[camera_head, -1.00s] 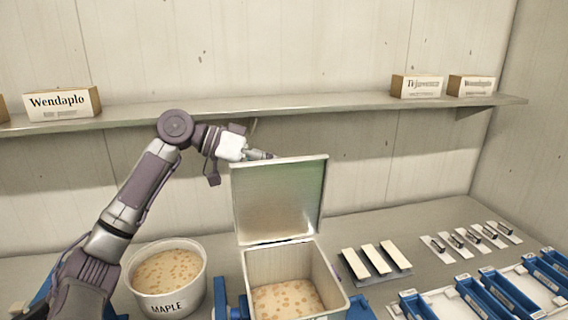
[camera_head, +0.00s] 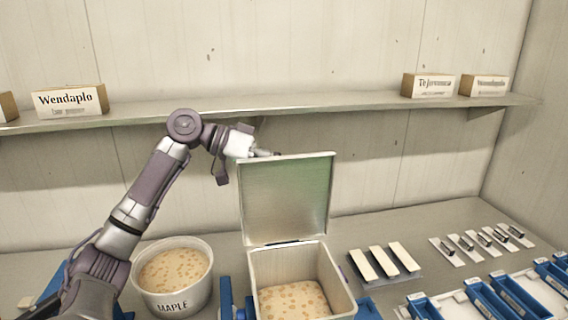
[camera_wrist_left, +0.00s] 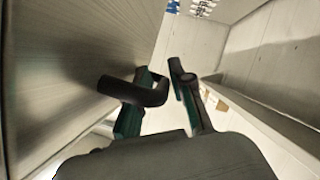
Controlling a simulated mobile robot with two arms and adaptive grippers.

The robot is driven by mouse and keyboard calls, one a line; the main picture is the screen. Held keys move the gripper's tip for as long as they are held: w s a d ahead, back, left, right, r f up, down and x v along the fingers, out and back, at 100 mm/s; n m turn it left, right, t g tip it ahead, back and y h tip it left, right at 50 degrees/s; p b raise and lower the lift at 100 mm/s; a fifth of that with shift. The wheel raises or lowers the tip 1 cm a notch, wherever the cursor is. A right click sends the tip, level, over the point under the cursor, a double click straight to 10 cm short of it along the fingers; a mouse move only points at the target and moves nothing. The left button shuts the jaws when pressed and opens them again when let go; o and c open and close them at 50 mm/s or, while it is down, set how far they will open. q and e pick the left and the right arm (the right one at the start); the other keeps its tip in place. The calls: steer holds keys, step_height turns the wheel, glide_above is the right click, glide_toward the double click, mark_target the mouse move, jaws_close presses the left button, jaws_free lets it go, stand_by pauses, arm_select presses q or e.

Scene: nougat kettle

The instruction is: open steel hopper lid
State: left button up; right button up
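The steel hopper (camera_head: 298,262) stands on the bench with its lid (camera_head: 287,200) raised, about upright at the back edge. Nougat with tan pieces shows inside. My left gripper (camera_head: 268,153) is behind the lid's top edge. In the left wrist view, the lid's outer face (camera_wrist_left: 75,60) fills the left side, with a black bar handle (camera_wrist_left: 135,92) on it. The fingers of my left gripper (camera_wrist_left: 165,85) are apart, and the handle crosses in front of one finger. I cannot tell whether they touch. My right gripper is not in view.
A white MAPLE tub (camera_head: 172,278) stands left of the hopper, below my left arm. Right of it are a rack of pale bars (camera_head: 384,262), several small handled plates (camera_head: 482,243) and blue trays (camera_head: 500,300). A shelf (camera_head: 300,104) with boxes runs behind.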

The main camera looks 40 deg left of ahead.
arm_select(q)
steer(key=v, duration=1.2)
steer(key=shift+c, duration=0.4)
